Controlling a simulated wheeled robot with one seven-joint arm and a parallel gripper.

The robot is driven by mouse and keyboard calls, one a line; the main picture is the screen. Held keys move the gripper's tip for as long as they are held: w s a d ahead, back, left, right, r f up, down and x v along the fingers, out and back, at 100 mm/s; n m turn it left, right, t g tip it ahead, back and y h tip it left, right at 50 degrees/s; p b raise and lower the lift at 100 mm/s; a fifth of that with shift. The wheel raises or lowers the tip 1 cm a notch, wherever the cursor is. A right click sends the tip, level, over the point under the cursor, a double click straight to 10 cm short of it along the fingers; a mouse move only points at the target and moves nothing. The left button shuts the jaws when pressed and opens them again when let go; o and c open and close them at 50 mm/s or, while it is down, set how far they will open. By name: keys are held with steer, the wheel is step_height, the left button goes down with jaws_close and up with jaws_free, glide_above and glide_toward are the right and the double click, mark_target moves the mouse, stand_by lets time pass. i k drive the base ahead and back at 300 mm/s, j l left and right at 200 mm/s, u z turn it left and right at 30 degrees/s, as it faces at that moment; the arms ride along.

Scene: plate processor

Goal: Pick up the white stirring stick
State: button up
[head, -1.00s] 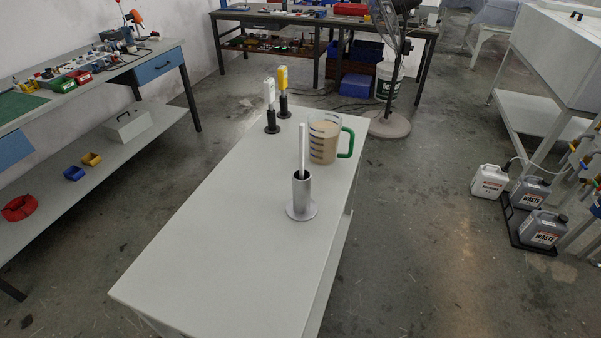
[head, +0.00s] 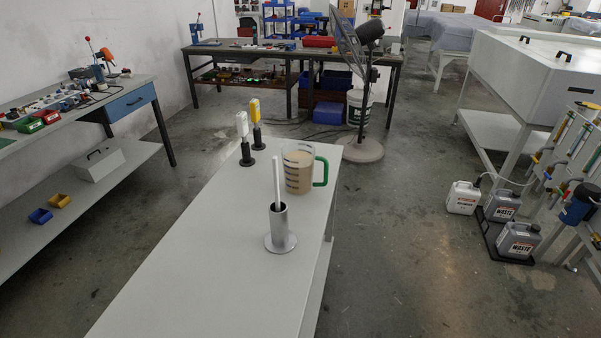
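The white stirring stick (head: 276,182) stands nearly upright in a grey metal cylindrical holder (head: 279,224) with a round flat base. Its upper part sticks out above the holder's rim, and its lower end is hidden inside. The holder stands on a long pale table (head: 190,252), toward its right side. Just behind it stands a clear jug (head: 298,172) with a green handle and a beige liquid inside. My gripper is not in view.
A white-topped device (head: 243,140) and a yellow-topped one (head: 256,125) stand on dark bases at the table's far end. A fan (head: 357,80) stands on the floor beyond. Waste canisters (head: 518,241) sit on the floor at right. The table's near part is clear.

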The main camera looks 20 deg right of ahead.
mark_target(275, 163)
steer(key=l+u, duration=0.1)
steer(key=u, duration=0.75)
steer(key=l+u, duration=0.8)
steer(key=l, duration=0.25)
steer(key=l+u, duration=0.4)
steer(key=l, duration=0.15)
steer(key=k, duration=0.05)
